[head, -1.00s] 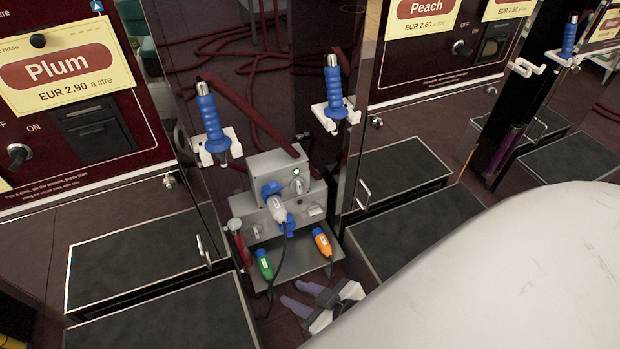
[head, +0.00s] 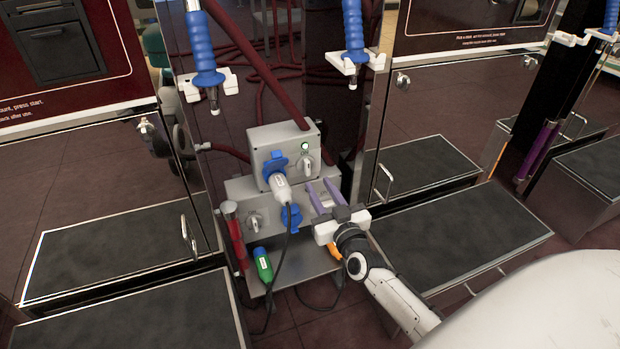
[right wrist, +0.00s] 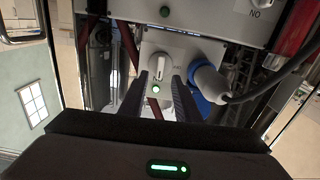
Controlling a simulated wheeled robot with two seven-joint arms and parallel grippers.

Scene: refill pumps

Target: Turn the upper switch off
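The upper switch (head: 308,163) is a light knob on the right of the upper grey box (head: 264,144). Its handle looks about upright, and a green lamp (head: 305,146) glows above it. In the right wrist view, which is upside down, the switch (right wrist: 159,65) shows between my finger lines, with the lit lamp (right wrist: 155,88) below it. My right gripper (head: 321,185) is open and empty, just below and right of the switch, with its fingers pointing up towards the box. I see no contact with the switch. My left gripper is not in view.
A white-and-blue plug (head: 278,185) sits in the upper box's socket, left of the switch, its black cable hanging down. The lower box (head: 235,190) has another switch (head: 254,220) and a blue socket (head: 291,217). A green connector (head: 262,264) lies on the shelf. Blue nozzles (head: 200,45) hang above.

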